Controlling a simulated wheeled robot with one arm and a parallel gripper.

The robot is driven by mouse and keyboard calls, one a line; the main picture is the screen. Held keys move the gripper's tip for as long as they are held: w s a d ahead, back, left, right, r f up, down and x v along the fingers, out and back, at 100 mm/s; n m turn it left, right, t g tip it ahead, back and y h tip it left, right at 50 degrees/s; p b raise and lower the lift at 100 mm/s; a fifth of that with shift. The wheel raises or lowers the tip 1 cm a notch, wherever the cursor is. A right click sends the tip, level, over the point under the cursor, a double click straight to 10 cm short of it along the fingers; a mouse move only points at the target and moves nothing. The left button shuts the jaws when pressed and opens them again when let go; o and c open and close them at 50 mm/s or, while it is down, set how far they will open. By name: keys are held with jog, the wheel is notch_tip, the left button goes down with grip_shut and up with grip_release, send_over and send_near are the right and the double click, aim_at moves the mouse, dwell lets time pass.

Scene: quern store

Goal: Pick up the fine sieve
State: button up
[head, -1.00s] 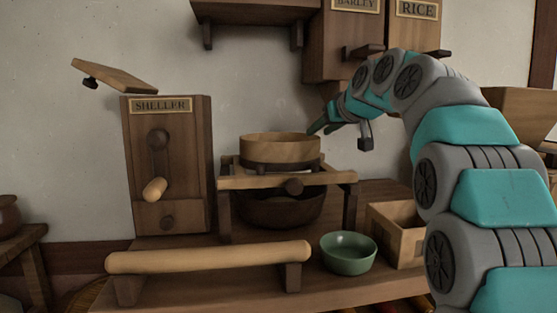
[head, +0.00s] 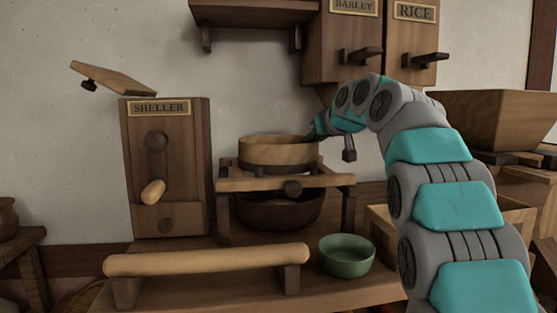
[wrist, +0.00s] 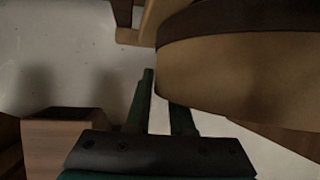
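The fine sieve appears to be the round pale-wood hoop (head: 278,152) with a dark lower band, resting level on a wooden stand (head: 262,182). In the head view, my gripper (head: 318,131) is at the hoop's right rim, its tips small and partly hidden. In the wrist view, the hoop's wall (wrist: 250,75) fills the right side. My gripper's two fingers (wrist: 162,95) are apart there, with a gap between them. The right fingertip is hidden by the hoop; whether the fingers straddle its wall I cannot tell.
A dark bowl (head: 280,212) sits under the hoop, inside the stand. A green bowl (head: 346,256) and a wooden box (head: 380,222) are to the right. The sheller (head: 168,190) stands to the left. A wooden roller bar (head: 205,260) lies in front. Labelled bins (head: 340,45) hang above.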

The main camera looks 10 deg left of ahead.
grip_shut()
dwell(1.0)
